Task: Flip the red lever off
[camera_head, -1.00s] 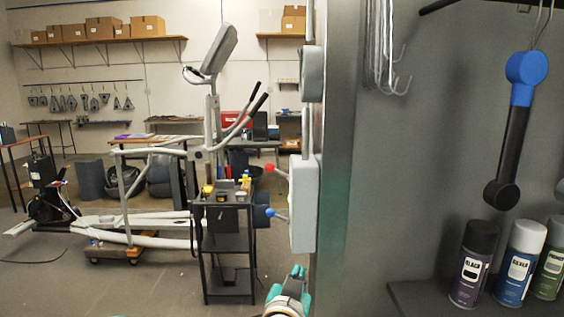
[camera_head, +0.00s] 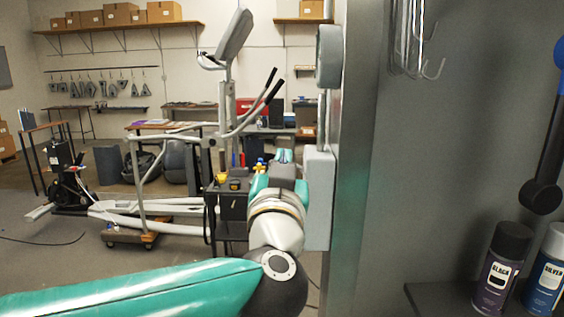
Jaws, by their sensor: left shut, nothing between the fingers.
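The grey switch box (camera_head: 319,200) is mounted on the side of the wall panel, in the middle of the head view. The red lever and the blue-tipped lever on its left side are hidden behind my left arm and gripper. My left arm comes in from the lower left, and its wrist bends up and away toward the box. My left gripper (camera_head: 284,157) is at the box's left side, shut, with nothing seen in it. I cannot tell whether it touches the red lever. My right gripper is not in view.
The wall panel's edge (camera_head: 352,200) stands just right of the box. Spray cans (camera_head: 502,265) stand on a shelf at the lower right, and wire hooks (camera_head: 415,45) hang above. A black cart (camera_head: 226,215) and an elliptical machine (camera_head: 228,130) are behind my arm.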

